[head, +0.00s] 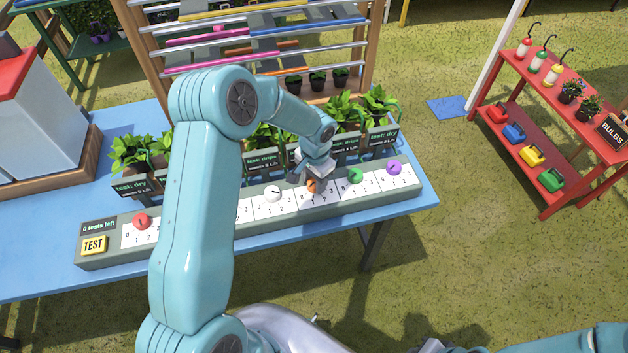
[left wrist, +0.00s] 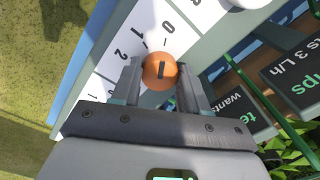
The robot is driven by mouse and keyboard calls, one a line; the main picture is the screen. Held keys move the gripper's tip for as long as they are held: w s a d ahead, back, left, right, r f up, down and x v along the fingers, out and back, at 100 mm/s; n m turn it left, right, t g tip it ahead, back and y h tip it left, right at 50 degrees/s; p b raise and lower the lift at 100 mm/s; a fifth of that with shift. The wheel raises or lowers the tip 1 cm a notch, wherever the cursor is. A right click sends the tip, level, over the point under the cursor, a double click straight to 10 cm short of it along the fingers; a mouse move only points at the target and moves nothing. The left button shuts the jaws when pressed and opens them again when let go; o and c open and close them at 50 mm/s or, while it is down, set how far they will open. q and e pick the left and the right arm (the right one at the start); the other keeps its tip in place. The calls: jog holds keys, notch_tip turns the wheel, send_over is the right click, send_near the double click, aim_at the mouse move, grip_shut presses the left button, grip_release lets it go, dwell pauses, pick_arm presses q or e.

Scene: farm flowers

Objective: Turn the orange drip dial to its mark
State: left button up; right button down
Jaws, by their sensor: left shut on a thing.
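The orange drip dial (head: 312,186) sits on the grey control strip (head: 115,262), between a white dial and a green dial. My left gripper (head: 311,180) is over it, with its fingers around it. In the left wrist view the orange dial (left wrist: 159,71) is between the two fingers of my left gripper (left wrist: 159,82), which is shut on it. A dark line runs across its top. The numbers 0, 1 and 2 show on the white scale (left wrist: 139,41) beside it. Which number the line points to, I cannot tell for sure. My right gripper is not clearly in view.
A red dial (head: 141,221), a white dial (head: 272,194), a green dial (head: 355,176) and a purple dial (head: 393,167) sit along the strip. A yellow TEST button (head: 94,245) is at its left end, under a "0 tests left" sign. Potted plants (head: 379,104) with dark labels stand behind.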

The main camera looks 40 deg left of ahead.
pick_arm(q)
jog(key=n+b, duration=0.1)
jog(key=b, duration=0.1)
jog(key=n+b, duration=0.2)
jog(key=shift+w+f+b, duration=0.2)
jog(key=shift+b, duration=0.1)
jog(key=n+b, duration=0.2)
jog(key=shift+r+n, duration=0.1)
jog(key=shift+n, duration=0.2)
jog(key=shift+r+n+b, duration=0.15)
jog(key=shift+n+b, duration=0.35)
jog(key=shift+n, duration=0.2)
jog(key=shift+r, duration=0.1)
jog(key=o, duration=0.9)
jog(key=shift+w, duration=0.1)
jog(key=shift+o, duration=0.8)
